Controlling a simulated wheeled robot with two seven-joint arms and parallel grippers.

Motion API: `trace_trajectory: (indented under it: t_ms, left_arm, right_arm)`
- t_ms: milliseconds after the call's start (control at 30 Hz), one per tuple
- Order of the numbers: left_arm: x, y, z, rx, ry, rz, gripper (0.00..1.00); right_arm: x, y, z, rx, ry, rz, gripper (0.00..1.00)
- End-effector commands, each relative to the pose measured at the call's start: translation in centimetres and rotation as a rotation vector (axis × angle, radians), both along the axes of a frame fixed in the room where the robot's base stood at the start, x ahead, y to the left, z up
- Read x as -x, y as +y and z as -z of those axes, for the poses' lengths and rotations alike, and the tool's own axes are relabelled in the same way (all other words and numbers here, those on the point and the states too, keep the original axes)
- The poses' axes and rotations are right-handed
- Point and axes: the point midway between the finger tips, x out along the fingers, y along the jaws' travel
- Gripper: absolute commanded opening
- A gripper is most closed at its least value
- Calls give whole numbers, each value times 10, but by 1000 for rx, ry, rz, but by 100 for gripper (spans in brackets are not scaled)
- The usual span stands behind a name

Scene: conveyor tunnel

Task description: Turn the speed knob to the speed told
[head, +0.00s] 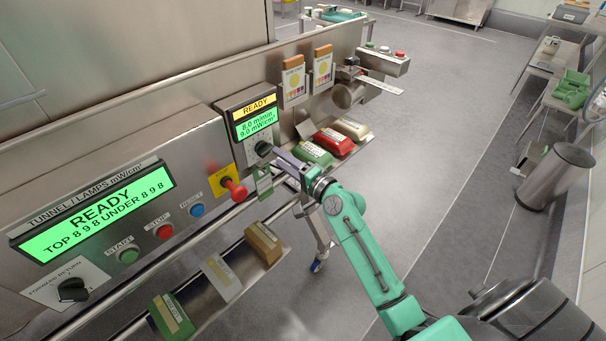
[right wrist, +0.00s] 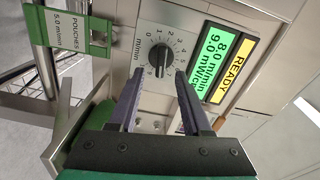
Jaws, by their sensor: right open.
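The speed knob (head: 263,148) is a black round knob on the small control box, below its display. In the right wrist view the knob (right wrist: 160,56) sits on a grey dial marked m/min with numbers around it. The display (right wrist: 222,62) reads READY, 8.0 m/min and 9.0 mW/cm². My right gripper (head: 277,156) is close to the knob. In the right wrist view its two fingers (right wrist: 155,84) are open, spread to either side just short of the knob, with nothing between them. My left gripper is not in view.
A green tag (right wrist: 70,34) reads POUCHES 5.0 m/min. A red mushroom button (head: 235,188) on a yellow plate is left of the knob. The large panel (head: 95,208) reads READY. Green, red and cream packs (head: 334,141) lie right of the gripper.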

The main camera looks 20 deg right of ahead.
Motion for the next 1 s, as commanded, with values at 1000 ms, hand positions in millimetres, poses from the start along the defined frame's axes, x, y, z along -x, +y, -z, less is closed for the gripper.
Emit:
trace_trajectory:
  t_ms: [1000]
  left_arm:
    - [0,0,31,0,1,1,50]
  right_arm:
    - [101,-40,0,-1,1,0,49]
